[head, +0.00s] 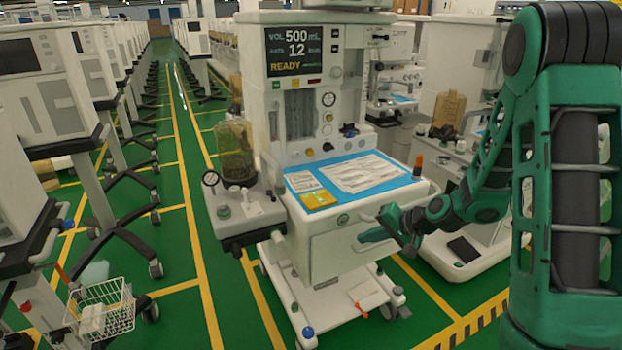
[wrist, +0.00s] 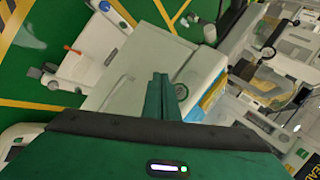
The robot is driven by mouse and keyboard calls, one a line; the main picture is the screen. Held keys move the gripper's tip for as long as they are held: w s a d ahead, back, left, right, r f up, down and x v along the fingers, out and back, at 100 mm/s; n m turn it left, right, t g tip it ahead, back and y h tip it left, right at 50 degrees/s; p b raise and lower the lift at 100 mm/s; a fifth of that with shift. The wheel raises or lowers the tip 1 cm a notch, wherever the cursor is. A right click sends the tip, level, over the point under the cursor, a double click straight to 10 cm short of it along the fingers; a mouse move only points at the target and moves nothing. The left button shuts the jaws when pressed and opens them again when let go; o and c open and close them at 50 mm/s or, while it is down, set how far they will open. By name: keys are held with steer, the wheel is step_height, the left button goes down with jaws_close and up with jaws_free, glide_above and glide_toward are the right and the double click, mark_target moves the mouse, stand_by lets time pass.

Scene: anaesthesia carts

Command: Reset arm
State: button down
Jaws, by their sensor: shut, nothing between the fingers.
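My green arm comes in from the right in the head view. My gripper (head: 362,238) is in front of the drawer front of the anaesthesia cart (head: 322,250), close to the drawer handle (head: 368,222); I cannot tell whether it touches. In the wrist view my gripper (wrist: 160,82) has its green fingers together, with nothing between them. The cart's pale drawer front (wrist: 195,65) lies just beyond the fingertips there.
The cart's blue work surface (head: 372,188) holds papers and a yellow card. A wire basket (head: 100,312) stands at lower left. Rows of similar machines line both sides. A green aisle (head: 188,200) with yellow lines runs clear at left.

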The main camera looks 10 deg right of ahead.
steer(key=s+d+r+g+h, duration=0.2)
steer(key=s+d+r, duration=0.3)
steer(key=s, duration=0.7)
steer(key=s+d+r+g+h, duration=0.2)
steer(key=s+d+r, duration=0.3)
steer(key=s, duration=0.7)
steer(key=s+d+r+g+h, duration=0.2)
steer(key=s+d+r, duration=0.3)
steer(key=s, duration=0.7)
steer(key=shift+s+n+g, duration=0.25)
steer(key=shift+n+g, duration=0.05)
steer(key=shift+g, duration=0.2)
steer(key=shift+w+d+f, duration=0.1)
steer(key=shift+w+f, duration=0.2)
steer(key=shift+w, duration=0.3)
